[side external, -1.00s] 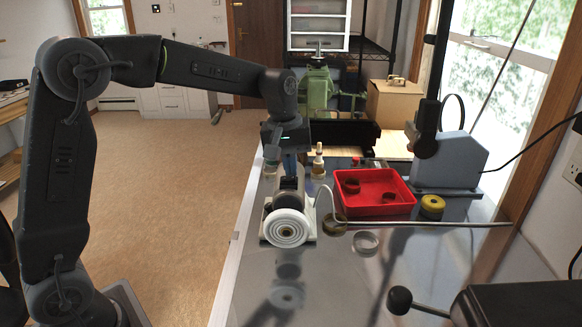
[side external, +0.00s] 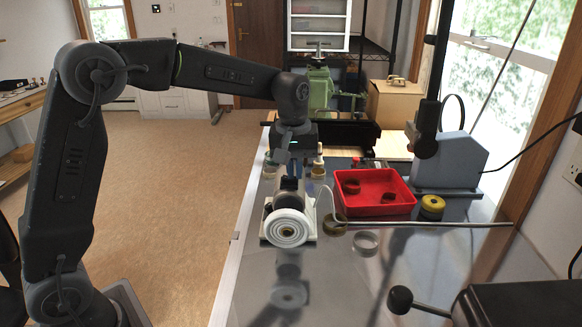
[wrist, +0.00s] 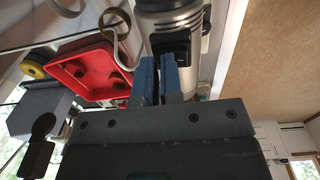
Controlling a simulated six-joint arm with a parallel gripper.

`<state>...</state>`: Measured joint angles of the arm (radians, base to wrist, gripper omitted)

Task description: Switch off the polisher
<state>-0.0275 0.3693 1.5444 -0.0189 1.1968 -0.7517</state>
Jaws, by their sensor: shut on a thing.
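The polisher has a round white wheel (side external: 288,228) facing the camera in the side view, with a dark motor body behind it. In the wrist view its silver body (wrist: 168,17) is at the top, with a black switch block (wrist: 170,43) on it. My gripper (wrist: 160,60) has blue fingers, close together at the switch block and shut on part of it. How the switch is set cannot be told. In the side view my gripper hangs behind and above the motor body, and its fingertips are mostly hidden.
A red tray (side external: 403,207) with rings in it stands right of the polisher. A yellow roll (side external: 432,206) and a clear ring (side external: 366,243) lie near it. A grey machine (side external: 452,160) stands at the right.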

